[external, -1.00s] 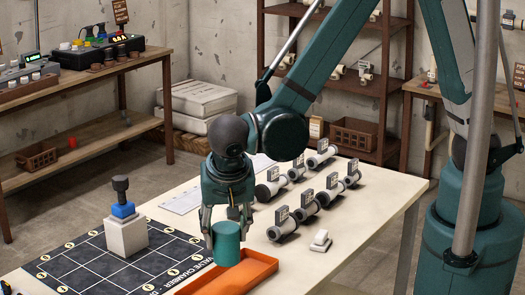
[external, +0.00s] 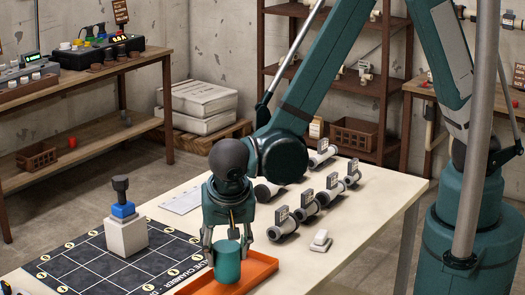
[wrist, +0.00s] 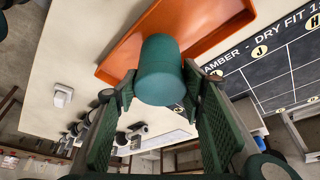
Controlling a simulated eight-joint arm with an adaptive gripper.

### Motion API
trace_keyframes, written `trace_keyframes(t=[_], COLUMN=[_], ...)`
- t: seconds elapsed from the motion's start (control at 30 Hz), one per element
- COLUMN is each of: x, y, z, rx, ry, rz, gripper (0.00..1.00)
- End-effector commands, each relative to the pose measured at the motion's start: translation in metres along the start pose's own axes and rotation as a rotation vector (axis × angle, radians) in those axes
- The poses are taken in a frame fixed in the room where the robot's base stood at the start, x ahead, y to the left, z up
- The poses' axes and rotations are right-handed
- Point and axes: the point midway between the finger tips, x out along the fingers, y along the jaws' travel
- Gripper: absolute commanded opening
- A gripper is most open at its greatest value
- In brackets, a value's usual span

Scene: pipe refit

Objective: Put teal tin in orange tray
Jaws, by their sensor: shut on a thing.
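The teal tin (external: 227,263) is a plain upright cylinder between the fingers of my gripper (external: 230,250). In the external view its lower part overlaps the orange tray (external: 262,273) near its left side. In the wrist view the tin (wrist: 160,72) sits at the fingertips of my gripper (wrist: 160,88), with the orange tray (wrist: 122,58) behind it. My gripper is shut on the tin. I cannot tell whether the tin's base touches the tray floor.
A black marked mat (external: 75,262) lies left of the tray, with a white block (external: 126,237) topped by a blue piece on it. Several pipe pieces (external: 310,208) and a small white object (external: 320,240) stand on the table to the right.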

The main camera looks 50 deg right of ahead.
Motion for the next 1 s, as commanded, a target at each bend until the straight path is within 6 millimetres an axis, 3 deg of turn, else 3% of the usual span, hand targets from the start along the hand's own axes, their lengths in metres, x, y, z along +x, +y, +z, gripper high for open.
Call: trace_keyframes(t=[0.23,0.77,0.8,0.9,1.0], x=[0.018,0.024,0.023,0.023,0.022], y=[0.000,0.000,0.000,0.000,0.000], z=[0.008,0.010,0.009,0.009,0.009], rx=[0.000,0.000,0.000,0.000,0.000], ry=[0.000,0.000,0.000,0.000,0.000], rz=[0.000,0.000,0.000,0.000,0.000], gripper=[0.24,0.24,0.45,0.55,0.55])
